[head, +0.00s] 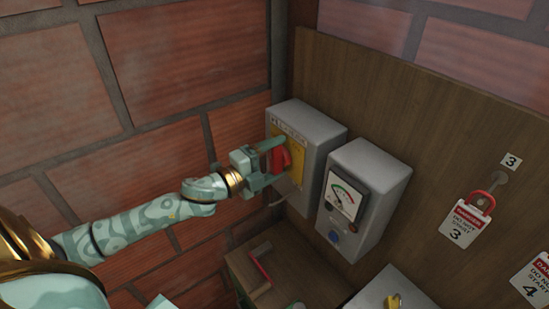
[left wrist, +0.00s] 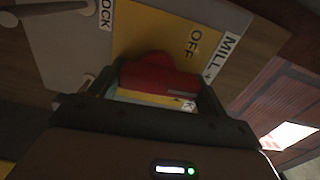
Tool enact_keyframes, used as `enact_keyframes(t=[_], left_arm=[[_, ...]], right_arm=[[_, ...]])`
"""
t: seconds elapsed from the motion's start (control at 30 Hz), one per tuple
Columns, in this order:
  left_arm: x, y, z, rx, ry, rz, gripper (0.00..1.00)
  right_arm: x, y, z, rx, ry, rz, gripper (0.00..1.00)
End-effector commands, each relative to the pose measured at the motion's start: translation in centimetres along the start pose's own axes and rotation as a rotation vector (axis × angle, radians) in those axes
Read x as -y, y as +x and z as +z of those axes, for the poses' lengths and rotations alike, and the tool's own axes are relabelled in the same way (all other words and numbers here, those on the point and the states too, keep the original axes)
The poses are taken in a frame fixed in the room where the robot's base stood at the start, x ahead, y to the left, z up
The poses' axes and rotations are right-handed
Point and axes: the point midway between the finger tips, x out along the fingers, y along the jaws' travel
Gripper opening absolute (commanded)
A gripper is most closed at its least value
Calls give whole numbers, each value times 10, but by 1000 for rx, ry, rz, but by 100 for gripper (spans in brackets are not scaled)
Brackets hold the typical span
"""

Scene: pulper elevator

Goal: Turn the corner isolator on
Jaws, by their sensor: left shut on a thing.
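The corner isolator (head: 318,133) is a grey box with a yellow front plate, mounted on the wooden board beside the brick corner. Its red handle (head: 281,160) sits on the yellow plate. My left gripper (head: 272,160) is at the front of the box, shut on the red handle. In the left wrist view the red handle (left wrist: 160,72) lies between my fingers, with the word OFF on the yellow plate (left wrist: 150,25) just beyond it. A MILL label is at the plate's edge. The handle's exact angle is hard to tell. My right gripper is not in view.
A grey meter box (head: 373,190) with a dial and blue button stands just right of the isolator. Red lockout tags (head: 462,222) hang on the board further right. Below are a wooden box with a red-handled tool (head: 262,268) and another grey box (head: 385,290).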

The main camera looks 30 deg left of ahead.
Motion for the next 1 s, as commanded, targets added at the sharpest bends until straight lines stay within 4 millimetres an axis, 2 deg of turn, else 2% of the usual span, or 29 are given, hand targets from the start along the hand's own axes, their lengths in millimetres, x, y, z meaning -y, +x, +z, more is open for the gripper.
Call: enact_keyframes(t=[0.23,0.7,0.73,0.8,1.0], left_arm=[[-1,0,-1,-1,64,2,54],[-2,0,-1,-1,79,3,54],[-2,0,-1,-1,79,3,79],[-2,0,-1,-1,79,3,98],[-1,0,-1,0,78,2,98]], right_arm=[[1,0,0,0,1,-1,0],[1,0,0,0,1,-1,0],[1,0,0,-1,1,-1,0],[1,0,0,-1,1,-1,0],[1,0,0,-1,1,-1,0]])
